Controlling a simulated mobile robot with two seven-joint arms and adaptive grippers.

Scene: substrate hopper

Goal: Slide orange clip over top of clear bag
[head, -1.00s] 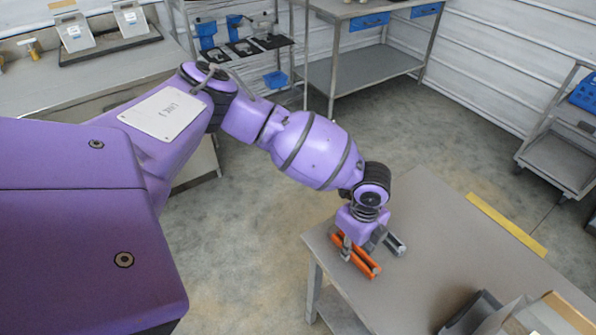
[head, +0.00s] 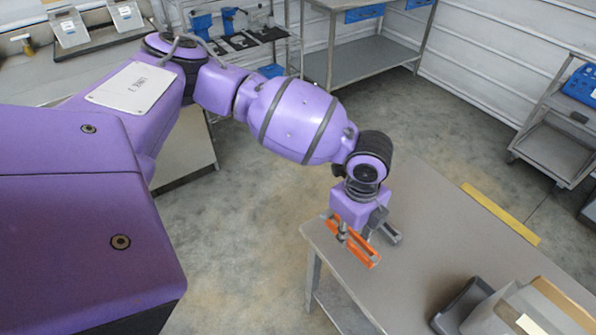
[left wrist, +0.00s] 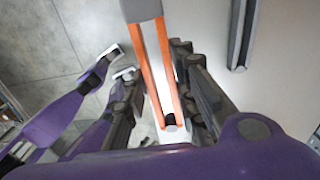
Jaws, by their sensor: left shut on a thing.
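My left gripper (head: 346,236) is shut on the orange clip (head: 351,243), a long narrow piece, at the near left corner of the grey table (head: 420,262). In the left wrist view the orange clip (left wrist: 163,70) runs between the dark fingers, with a pale strip between its two orange sides and a grey part at its far end. The clip is at or just above the tabletop; I cannot tell if it touches. I cannot make out a clear bag in either view. My right gripper is out of view.
A grey bar (head: 390,233) lies on the table close beside the gripper; it also shows in the left wrist view (left wrist: 242,35). A dark grey bin (head: 462,303) and a box (head: 540,312) stand at the lower right. The table's middle is clear.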

